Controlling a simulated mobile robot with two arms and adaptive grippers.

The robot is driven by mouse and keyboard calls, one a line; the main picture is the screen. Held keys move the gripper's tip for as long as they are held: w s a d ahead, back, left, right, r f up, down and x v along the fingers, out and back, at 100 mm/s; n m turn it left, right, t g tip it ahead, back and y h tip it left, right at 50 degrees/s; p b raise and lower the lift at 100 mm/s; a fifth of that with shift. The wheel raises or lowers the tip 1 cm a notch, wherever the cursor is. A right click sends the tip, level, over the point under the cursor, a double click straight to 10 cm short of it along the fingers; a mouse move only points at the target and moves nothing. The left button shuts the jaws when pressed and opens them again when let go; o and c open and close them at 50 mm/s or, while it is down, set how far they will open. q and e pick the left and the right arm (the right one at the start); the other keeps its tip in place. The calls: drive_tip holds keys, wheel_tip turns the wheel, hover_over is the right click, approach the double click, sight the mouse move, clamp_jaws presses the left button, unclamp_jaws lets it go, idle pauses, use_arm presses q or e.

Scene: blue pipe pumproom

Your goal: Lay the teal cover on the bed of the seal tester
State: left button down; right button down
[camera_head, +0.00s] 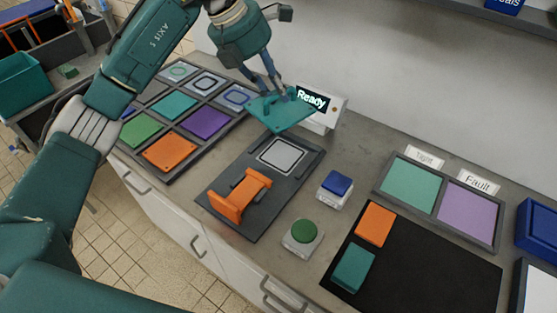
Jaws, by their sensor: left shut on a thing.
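My left gripper (279,92) is shut on the teal cover (279,115). It holds the cover, tilted, above the back end of the seal tester and in front of the "Ready" display (318,104). The seal tester (237,168) is a dark plate with an orange clamp (241,196) towards its front. Its bed (282,156) is a light grey rounded square with a dark outline, and nothing lies on it. My right gripper is not in view.
A tray of coloured tiles (171,122) lies left of the tester. Blue (337,186) and green (303,233) buttons stand to its right. Further right are the "Tight" (411,186) and "Fault" (468,209) compartments and a black mat (418,264) with orange and teal pieces.

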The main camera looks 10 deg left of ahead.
use_arm(q)
drive_tip(key=shift+w+a+r+n+t+y, duration=0.15)
drive_tip(key=shift+w+r+n+t, duration=0.1)
drive_tip(key=shift+w+n, duration=0.25)
drive_tip(key=shift+w+r+n+t+y, duration=0.15)
drive_tip(key=shift+w+r+n, duration=0.1)
drive_tip(key=shift+n, duration=0.35)
drive_tip(key=shift+w+f+n, duration=0.15)
drive_tip(key=shift+n, duration=0.15)
drive_tip(key=p, duration=0.4)
hover_over(276, 158)
wheel_tip(276, 158, down, 20)
drive_tip(key=shift+r, duration=0.2)
drive_tip(key=c, duration=1.6)
unclamp_jaws()
drive_tip(key=shift+f, duration=0.1)
drive_tip(key=shift+c, duration=0.2)
